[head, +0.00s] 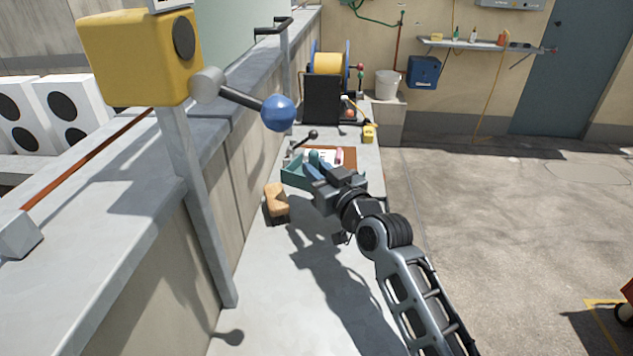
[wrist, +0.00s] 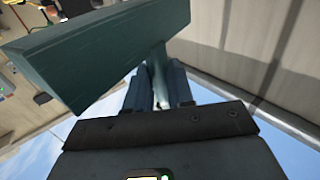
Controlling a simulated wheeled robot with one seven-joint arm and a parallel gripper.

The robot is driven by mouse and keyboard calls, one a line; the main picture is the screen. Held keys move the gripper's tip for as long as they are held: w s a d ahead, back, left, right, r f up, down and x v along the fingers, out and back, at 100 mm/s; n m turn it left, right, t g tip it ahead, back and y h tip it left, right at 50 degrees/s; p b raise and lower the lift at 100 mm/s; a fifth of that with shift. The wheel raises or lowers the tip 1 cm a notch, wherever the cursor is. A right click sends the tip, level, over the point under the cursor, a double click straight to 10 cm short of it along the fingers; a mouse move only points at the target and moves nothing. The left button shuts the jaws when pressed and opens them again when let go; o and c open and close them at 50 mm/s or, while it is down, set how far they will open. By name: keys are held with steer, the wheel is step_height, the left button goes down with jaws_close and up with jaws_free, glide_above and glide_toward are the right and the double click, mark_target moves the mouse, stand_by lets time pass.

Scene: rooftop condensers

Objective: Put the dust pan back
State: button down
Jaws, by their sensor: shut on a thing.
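The dust pan is the teal piece (head: 294,174) at the end of my arm in the head view, above the long grey ledge. My gripper (head: 314,172) is shut on it, seemingly by its handle. In the wrist view the dust pan (wrist: 100,52) spreads wide across the upper left, tilted, with its narrow handle between the blue fingers of my gripper (wrist: 160,88). My gripper and arm hide part of the pan and the ledge behind it in the head view. I cannot tell whether the pan touches anything below.
A tan brush-like block (head: 277,201) lies on the ledge (head: 265,300) left of my gripper. A yellow box (head: 140,58) with a blue-knobbed lever (head: 279,112) stands at left. A hose reel (head: 328,65), white bucket (head: 389,84) and wall shelf (head: 480,44) are farther back. The floor at right is mostly clear.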

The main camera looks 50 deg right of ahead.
steer(key=shift+a+f+b, duration=0.1)
steer(key=shift+f+b, duration=0.3)
steer(key=shift+f, duration=1.65)
steer(key=shift+f, duration=0.2)
steer(key=c, duration=1)
jaws_free()
steer(key=b+v, duration=0.3)
steer(key=v, duration=0.9)
steer(key=shift+r, duration=0.15)
